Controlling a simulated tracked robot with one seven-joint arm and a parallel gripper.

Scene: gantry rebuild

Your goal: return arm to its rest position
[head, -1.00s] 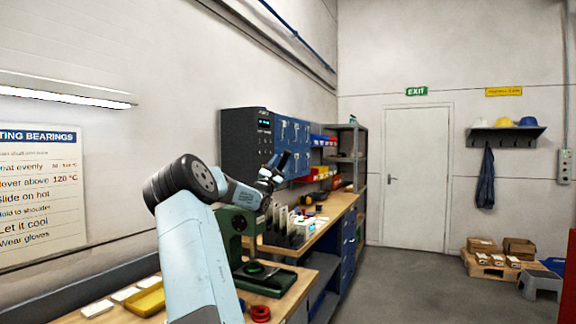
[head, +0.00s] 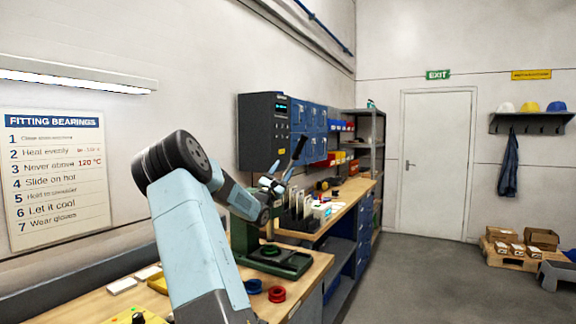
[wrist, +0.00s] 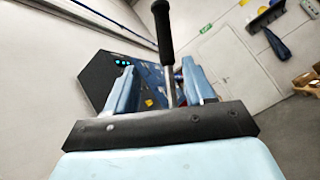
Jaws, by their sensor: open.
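My gripper (head: 279,183) is at the end of my light blue arm, above the workbench and close to the green press (head: 243,236). Its two pale blue fingers stand apart in the wrist view (wrist: 158,68), so it is open. A lever with a black handle (head: 299,147) rises at the gripper. In the wrist view the black handle (wrist: 163,28) and its metal rod show between the fingers, with no grip visible on it. Whether a finger touches the rod I cannot tell. My forearm hides part of the press and the bench.
The wooden bench (head: 318,268) carries a red ring (head: 277,294), a blue ring (head: 252,286) and upright plates in a rack. A dark cabinet (head: 262,131) hangs behind the gripper. Boxes on a pallet (head: 512,262) and a grey step stand right. The floor (head: 420,280) between is clear.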

